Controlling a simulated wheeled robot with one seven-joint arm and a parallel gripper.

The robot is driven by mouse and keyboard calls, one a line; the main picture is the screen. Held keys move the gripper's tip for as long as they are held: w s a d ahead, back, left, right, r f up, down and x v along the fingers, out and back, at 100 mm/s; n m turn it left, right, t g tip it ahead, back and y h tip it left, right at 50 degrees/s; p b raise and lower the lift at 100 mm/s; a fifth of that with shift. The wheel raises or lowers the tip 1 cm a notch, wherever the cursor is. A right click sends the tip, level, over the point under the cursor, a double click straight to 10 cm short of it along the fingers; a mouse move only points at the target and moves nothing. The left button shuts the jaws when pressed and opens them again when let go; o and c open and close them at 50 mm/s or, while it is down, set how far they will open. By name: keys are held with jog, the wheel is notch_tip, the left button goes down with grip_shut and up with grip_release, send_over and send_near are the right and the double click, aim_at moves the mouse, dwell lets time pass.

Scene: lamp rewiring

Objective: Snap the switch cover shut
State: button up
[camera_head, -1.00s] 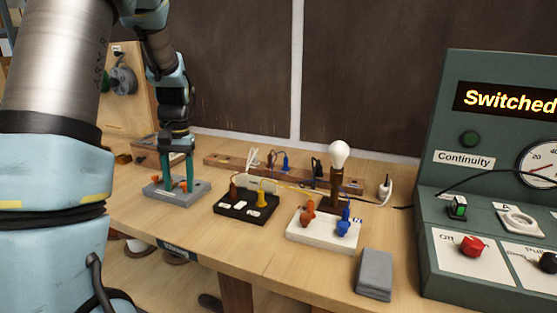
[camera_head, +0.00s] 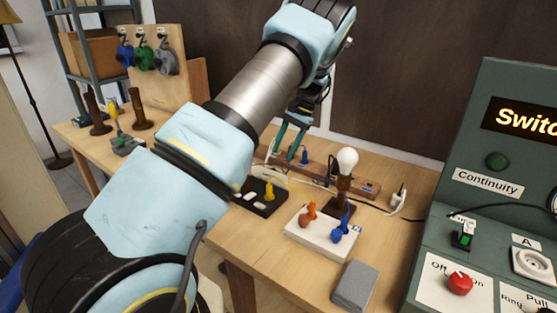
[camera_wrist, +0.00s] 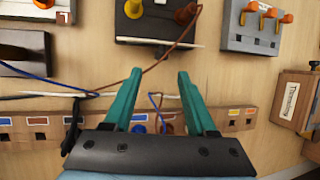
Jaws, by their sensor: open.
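I cannot clearly make out a switch cover in any view. My gripper (camera_head: 290,140) is above the long wooden strip at the back of the bench. In the wrist view its two teal fingers (camera_wrist: 159,76) are apart with nothing between them. The black block (camera_wrist: 140,25) and the grey block with orange levers (camera_wrist: 248,40) lie beyond the fingertips.
The wooden strip (camera_wrist: 235,118) with coloured labels runs below the fingers, with blue and brown wires near it. The lamp bulb (camera_head: 347,160), white terminal block (camera_head: 310,240), grey slab (camera_head: 355,287) and green test panel (camera_head: 440,195) are to the right. My arm hides part of the bench.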

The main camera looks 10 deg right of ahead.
aim_at(274, 169)
jog(key=shift+p+x, duration=0.9)
jog(key=shift+x, duration=1.9)
jog(key=shift+c, duration=0.4)
grip_shut()
